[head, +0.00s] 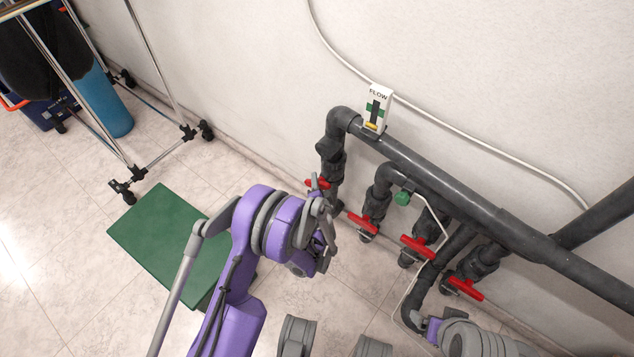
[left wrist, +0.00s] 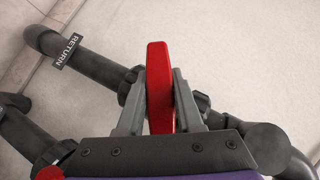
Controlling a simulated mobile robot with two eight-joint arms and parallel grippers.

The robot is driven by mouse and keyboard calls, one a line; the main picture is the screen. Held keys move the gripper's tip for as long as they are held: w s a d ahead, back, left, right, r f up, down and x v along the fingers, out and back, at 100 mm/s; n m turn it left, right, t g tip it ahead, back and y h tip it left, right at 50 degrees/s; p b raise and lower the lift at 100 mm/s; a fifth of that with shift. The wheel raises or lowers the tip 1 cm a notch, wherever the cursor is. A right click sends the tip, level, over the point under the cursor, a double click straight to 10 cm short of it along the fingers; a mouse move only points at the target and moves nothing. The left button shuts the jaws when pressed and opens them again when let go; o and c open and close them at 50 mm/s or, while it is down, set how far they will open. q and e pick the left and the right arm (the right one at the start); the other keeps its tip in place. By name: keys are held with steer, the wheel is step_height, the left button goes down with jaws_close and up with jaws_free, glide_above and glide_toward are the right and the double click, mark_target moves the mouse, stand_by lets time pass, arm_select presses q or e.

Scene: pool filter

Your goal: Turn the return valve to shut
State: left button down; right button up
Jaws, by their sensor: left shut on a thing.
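The return valve's red handle (left wrist: 160,88) stands between the two grey fingers of my left gripper (left wrist: 160,98), which is shut on it. In the left wrist view the handle lies at a slant to the dark pipe behind it. A RETURN label (left wrist: 67,52) is wrapped round that pipe. In the head view my left gripper (head: 324,208) is at the leftmost valve of the pipework, and part of the red handle (head: 316,184) shows beside it. The gripper hides most of this valve. My right gripper is not in view; part of my right arm shows at the lower right.
Other red-handled valves (head: 418,247) stand close to the right along the pipes. A FLOW indicator (head: 376,107) sits on the top pipe (head: 430,175) by the wall. A green box (head: 165,235) is on the floor at left, a wheeled rack (head: 130,170) behind it.

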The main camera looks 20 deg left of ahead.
arm_select(q)
steer(key=shift+r+m+t+y, duration=0.15)
steer(key=shift+m+t+y, duration=0.5)
steer(key=shift+m+t, duration=0.25)
steer(key=shift+r+m+t+y, duration=0.1)
steer(key=shift+m+t+y, duration=0.55)
steer(key=shift+m+t, duration=0.2)
steer(key=shift+m, duration=0.25)
steer(key=c, duration=0.6)
jaws_free()
steer(key=shift+o, duration=0.2)
